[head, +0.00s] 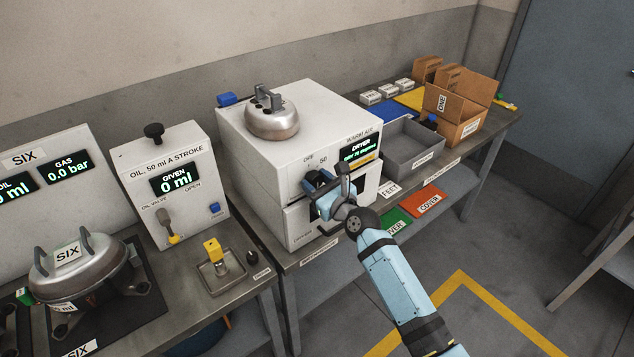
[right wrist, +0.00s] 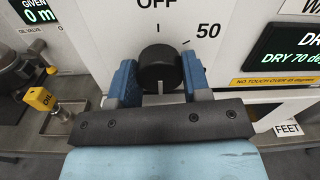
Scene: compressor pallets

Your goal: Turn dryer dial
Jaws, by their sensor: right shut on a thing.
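The dryer (head: 293,135) is a white box on the bench, with a dial on its front face. The black round dial (right wrist: 160,68) shows in the right wrist view, below the OFF mark and left of the 50 mark. Its pointer direction is hard to tell. My right gripper (right wrist: 160,80) has its blue fingers on both sides of the dial and is shut on it. In the head view my right gripper (head: 325,200) is at the dryer front and hides most of the dial. The dryer display (right wrist: 288,45) reads DRY 70 deg, partly cut off. My left gripper is not in view.
A metal pot-like part (head: 271,122) sits on the dryer's top. Left are the oil unit (head: 170,160) and a lidded vessel (head: 80,268). A grey tray (head: 415,148) and a cardboard box (head: 462,110) stand right. Floor space is free at lower right.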

